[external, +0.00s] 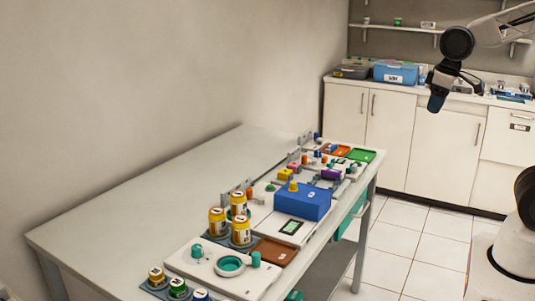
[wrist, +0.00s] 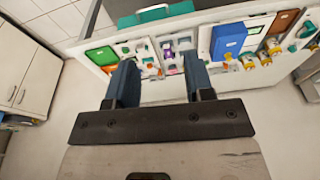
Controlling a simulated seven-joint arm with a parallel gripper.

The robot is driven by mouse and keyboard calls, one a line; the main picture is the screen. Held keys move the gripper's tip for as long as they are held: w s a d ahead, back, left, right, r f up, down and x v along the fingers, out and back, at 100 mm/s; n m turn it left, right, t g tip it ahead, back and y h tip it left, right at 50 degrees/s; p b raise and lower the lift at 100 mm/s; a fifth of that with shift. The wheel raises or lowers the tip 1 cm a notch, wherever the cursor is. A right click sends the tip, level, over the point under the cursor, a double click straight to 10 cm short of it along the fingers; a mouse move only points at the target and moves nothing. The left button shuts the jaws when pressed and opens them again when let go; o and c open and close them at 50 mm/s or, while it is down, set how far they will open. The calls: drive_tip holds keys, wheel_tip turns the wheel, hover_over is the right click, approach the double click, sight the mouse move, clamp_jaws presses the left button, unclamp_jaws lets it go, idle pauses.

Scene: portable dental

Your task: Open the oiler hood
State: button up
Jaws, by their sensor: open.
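A blue box-shaped cover (external: 302,202), which looks like the oiler hood, sits on a white unit on the long table. A yellow knob-like part (external: 293,187) shows at its top. Its lid looks down. The blue cover also shows in the wrist view (wrist: 228,42), beyond the right finger. My gripper (external: 437,103) hangs in the air to the right of the table, far from the hood and touching nothing. In the wrist view its two dark blue fingers (wrist: 161,78) are apart with nothing between them.
The table (external: 130,190) carries several yellow-labelled jars (external: 217,222), a white unit with a teal ring (external: 229,265), a green tray (external: 361,155) and small coloured parts. White cabinets (external: 400,130) stand behind. The table's left part is clear.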

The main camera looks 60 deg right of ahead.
drive_tip(key=w+a+f, duration=0.1)
drive_tip(key=w+a, duration=0.3)
drive_tip(key=w, duration=0.7)
drive_tip(key=m+g, duration=0.2)
hover_over(294, 182)
wheel_tip(294, 182, down, 15)
drive_tip(key=shift+s+d+r, duration=0.15)
drive_tip(key=shift+w+a+f, duration=0.2)
drive_tip(key=shift+a+f, duration=0.05)
drive_tip(key=shift+f, duration=0.1)
drive_tip(key=shift+f, duration=3.85)
clamp_jaws()
